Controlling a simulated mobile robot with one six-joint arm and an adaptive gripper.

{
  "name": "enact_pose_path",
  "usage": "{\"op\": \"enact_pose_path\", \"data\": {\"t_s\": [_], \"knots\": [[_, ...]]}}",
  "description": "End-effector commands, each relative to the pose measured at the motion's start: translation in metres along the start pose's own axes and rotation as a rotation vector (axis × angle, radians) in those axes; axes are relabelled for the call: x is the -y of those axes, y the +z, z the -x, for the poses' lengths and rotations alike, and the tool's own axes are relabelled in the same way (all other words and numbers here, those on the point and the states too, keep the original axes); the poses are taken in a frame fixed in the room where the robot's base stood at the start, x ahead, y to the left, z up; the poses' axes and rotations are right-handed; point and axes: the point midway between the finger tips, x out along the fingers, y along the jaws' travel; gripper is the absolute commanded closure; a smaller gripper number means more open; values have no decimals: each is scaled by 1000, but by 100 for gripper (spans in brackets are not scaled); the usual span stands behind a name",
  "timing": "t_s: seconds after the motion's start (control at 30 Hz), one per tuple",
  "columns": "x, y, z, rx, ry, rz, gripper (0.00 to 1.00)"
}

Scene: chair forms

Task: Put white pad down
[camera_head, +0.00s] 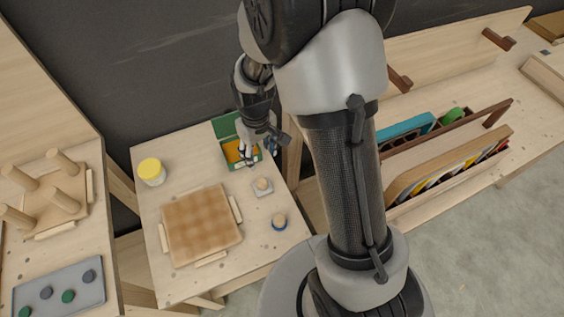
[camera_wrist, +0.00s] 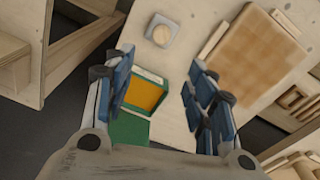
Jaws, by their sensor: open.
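A small whitish square pad with a round wooden knob (camera_head: 262,187) rests on the wooden table; it also shows at the top of the wrist view (camera_wrist: 160,31). My gripper (camera_head: 259,150) is over the far right part of the table, above an open green box (camera_head: 226,127). My fingers are spread, and the wrist view shows nothing held between them (camera_wrist: 160,85). Beyond the fingertips, the green box with its orange-yellow inside shows in the wrist view (camera_wrist: 145,95). The pad is apart from my gripper.
A brown checkered board (camera_head: 200,225) lies on the table between wooden strips. A peg stand (camera_head: 55,195) and a rack (camera_head: 450,165) stand on either side.

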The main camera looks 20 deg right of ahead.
Motion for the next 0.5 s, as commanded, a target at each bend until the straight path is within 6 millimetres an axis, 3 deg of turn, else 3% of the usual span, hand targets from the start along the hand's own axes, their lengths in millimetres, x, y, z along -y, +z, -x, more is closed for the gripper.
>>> {"op": "enact_pose_path", "data": {"t_s": [0.03, 0.2, 0.4, 0.5], "knots": [[0, 2, 31, -34, 9, -15, 49], [9, 31, 116, -113, 27, -79, 49], [24, 85, 192, -207, 42, -154, 49], [32, 116, 217, -254, 47, -191, 49]]}}
